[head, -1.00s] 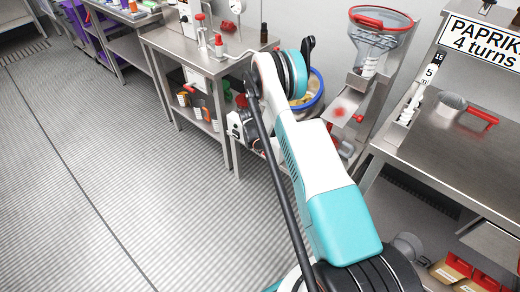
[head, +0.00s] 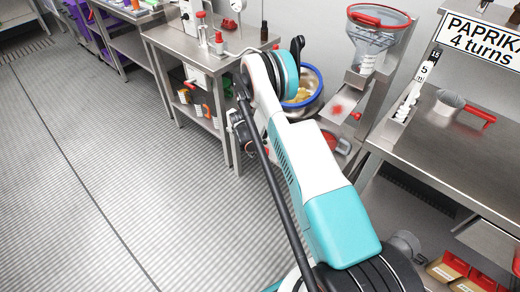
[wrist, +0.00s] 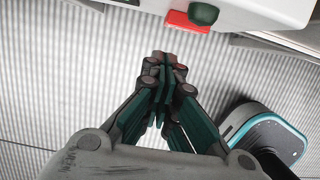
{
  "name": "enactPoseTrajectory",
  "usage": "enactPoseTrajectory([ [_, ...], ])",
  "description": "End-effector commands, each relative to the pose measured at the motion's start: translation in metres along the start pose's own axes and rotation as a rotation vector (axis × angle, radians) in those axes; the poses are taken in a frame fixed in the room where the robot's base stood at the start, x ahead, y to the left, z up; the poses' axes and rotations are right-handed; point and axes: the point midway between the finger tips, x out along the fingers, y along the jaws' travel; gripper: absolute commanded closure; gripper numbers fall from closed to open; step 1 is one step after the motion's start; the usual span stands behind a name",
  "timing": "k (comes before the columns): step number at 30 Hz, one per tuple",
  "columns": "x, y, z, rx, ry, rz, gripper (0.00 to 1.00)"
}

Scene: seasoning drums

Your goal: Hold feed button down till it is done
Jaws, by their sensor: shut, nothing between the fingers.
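In the wrist view my gripper (wrist: 168,62) is shut and empty, with its fingers together above the striped floor. A dark green rounded button or knob (wrist: 203,14) on a red plate (wrist: 187,22) shows at the top edge, on a white housing (wrist: 255,10). It lies beyond and a little right of the fingertips, apart from them in the picture. I cannot tell whether this is the feed button. In the head view my arm hides the gripper's fingers, and no button marked feed can be made out.
A blue-rimmed drum (head: 302,98) with tan contents stands behind my arm. A red-rimmed clear hopper (head: 378,30) is above a steel chute. A steel bench (head: 455,140) under a Paprika sign (head: 482,32) is right; another steel table (head: 215,55) is left. The floor at left is clear.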

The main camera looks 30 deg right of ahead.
Motion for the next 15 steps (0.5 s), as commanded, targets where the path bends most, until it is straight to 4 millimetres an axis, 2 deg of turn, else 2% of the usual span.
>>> enactPoseTrajectory([
  [1, -0.017, -0.001, 0.003, -0.001, -0.001, 0.000, 1.00],
  [6, -0.056, -0.001, 0.003, -0.001, 0.000, 0.000, 1.00],
  [10, -0.078, -0.001, 0.003, 0.000, 0.000, 0.000, 1.00],
  [15, -0.096, -0.001, 0.003, 0.000, -0.001, 0.000, 1.00],
])
